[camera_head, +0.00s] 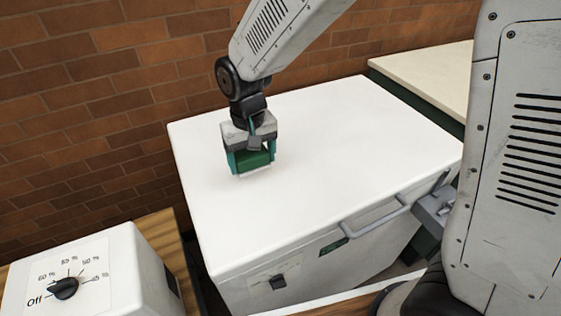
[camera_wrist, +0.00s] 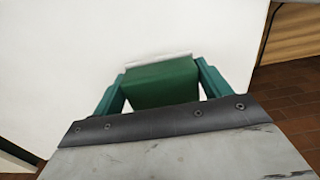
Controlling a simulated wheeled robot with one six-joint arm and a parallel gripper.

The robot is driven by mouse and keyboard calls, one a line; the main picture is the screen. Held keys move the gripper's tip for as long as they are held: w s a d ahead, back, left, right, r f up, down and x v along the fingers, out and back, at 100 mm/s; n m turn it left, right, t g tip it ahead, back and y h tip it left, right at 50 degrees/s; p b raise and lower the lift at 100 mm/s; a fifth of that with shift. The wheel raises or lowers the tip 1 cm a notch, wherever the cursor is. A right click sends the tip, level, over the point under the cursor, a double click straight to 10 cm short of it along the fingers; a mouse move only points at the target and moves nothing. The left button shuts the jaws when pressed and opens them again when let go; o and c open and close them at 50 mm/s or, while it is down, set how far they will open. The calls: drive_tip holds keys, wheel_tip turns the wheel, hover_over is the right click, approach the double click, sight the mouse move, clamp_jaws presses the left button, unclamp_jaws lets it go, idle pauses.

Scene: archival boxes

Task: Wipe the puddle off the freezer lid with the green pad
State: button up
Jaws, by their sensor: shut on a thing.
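The green pad (camera_head: 256,161) is held between the fingers of my gripper (camera_head: 251,164), over the left part of the white freezer lid (camera_head: 330,150). My gripper is shut on it and points down. In the wrist view the green pad (camera_wrist: 162,84) sits between the two teal fingers, with a pale strip along its far edge. The pad is at or just above the lid; I cannot tell whether it touches. No puddle can be made out on the white lid in either view.
The freezer has a grey handle (camera_head: 376,219) and a dark knob (camera_head: 278,282) on its front. A white box with a dial (camera_head: 64,288) stands at the lower left. A brick wall (camera_head: 100,110) runs behind. A pale counter (camera_head: 432,75) is at the back right. The lid around the pad is clear.

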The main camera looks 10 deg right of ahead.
drive_tip(key=shift+r, duration=1.5)
